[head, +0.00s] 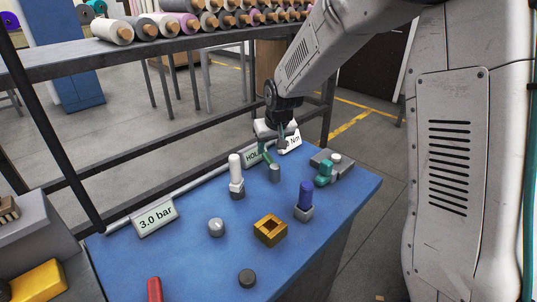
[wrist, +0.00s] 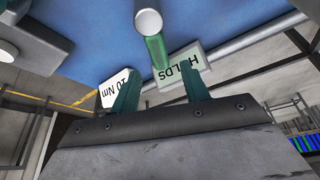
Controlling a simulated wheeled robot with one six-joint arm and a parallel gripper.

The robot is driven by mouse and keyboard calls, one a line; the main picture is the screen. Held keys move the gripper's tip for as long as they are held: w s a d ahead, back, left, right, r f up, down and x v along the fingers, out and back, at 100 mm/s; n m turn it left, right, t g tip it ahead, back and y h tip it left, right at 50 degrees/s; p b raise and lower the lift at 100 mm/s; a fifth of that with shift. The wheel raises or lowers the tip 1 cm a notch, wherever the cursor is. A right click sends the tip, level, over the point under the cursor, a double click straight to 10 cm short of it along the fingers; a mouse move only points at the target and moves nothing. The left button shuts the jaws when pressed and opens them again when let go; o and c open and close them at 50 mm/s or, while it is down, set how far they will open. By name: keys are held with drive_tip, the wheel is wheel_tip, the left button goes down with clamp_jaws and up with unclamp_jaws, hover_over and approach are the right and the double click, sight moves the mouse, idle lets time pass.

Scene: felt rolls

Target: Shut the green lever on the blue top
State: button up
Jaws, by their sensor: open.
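The green lever (head: 267,158) stands at the back of the blue top (head: 190,262). It leans up and left from its short grey base (head: 275,174). In the wrist view the green lever (wrist: 157,52) runs from a round pale end toward the gap between my fingers. My gripper (head: 273,146) is open just above and behind the lever in the head view. Its two teal fingers (wrist: 161,88) are spread apart in the wrist view, with the lever's near end between and beyond their tips. I cannot tell whether either finger touches it.
A white-handled lever (head: 236,172) is left of the green one; a blue-handled lever (head: 305,196) and a teal part (head: 323,174) are right. A HOLDS sign (wrist: 182,70) and a rail run behind. A yellow block (head: 270,230) and knob (head: 216,227) stand nearer.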

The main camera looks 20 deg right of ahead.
sight(269, 156)
drive_tip(key=x, duration=0.5)
drive_tip(key=shift+r, duration=0.1)
drive_tip(key=shift+c, duration=0.3)
clamp_jaws()
drive_tip(key=shift+d, duration=0.15)
